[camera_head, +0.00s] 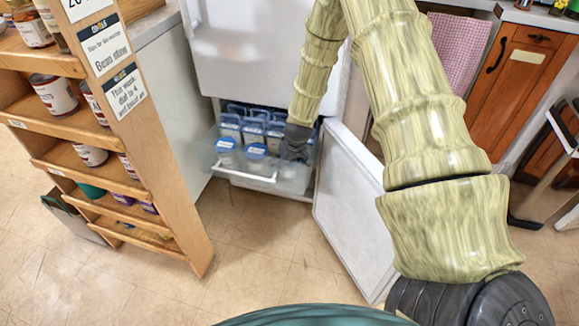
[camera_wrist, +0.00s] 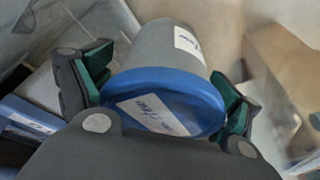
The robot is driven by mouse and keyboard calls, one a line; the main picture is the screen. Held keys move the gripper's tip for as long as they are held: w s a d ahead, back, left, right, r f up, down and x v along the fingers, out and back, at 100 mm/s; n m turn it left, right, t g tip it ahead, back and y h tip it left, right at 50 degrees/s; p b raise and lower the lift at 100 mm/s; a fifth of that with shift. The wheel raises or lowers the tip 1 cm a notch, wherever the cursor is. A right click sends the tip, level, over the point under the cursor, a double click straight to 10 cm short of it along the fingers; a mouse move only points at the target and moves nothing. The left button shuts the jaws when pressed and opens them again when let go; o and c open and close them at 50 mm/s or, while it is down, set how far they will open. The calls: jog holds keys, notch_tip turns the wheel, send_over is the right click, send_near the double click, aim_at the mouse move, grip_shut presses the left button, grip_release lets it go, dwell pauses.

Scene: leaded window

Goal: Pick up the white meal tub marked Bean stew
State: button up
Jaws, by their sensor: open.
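In the wrist view, a pale tub (camera_wrist: 165,42) with a blue lid (camera_wrist: 150,85) lies between the fingers of my gripper (camera_wrist: 163,95). The fingers are open, one on each side of the lid; I cannot tell whether either touches it. The tub has white labels on lid and side, too blurred to read surely. In the head view, my gripper (camera_head: 296,142) is down at the right side of a pulled-out clear drawer (camera_head: 250,180). Blue-lidded tubs (camera_head: 257,152) stand in the drawer's front. The gripper hides the tub between its fingers there.
Several lidded containers (camera_head: 230,125) crowd the drawer behind the front tubs. A wooden shelf (camera_head: 150,140) with cans is on the left. The floor in front is clear.

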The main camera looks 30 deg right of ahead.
jog(key=c, duration=1.1)
jog(key=shift+r, duration=0.15)
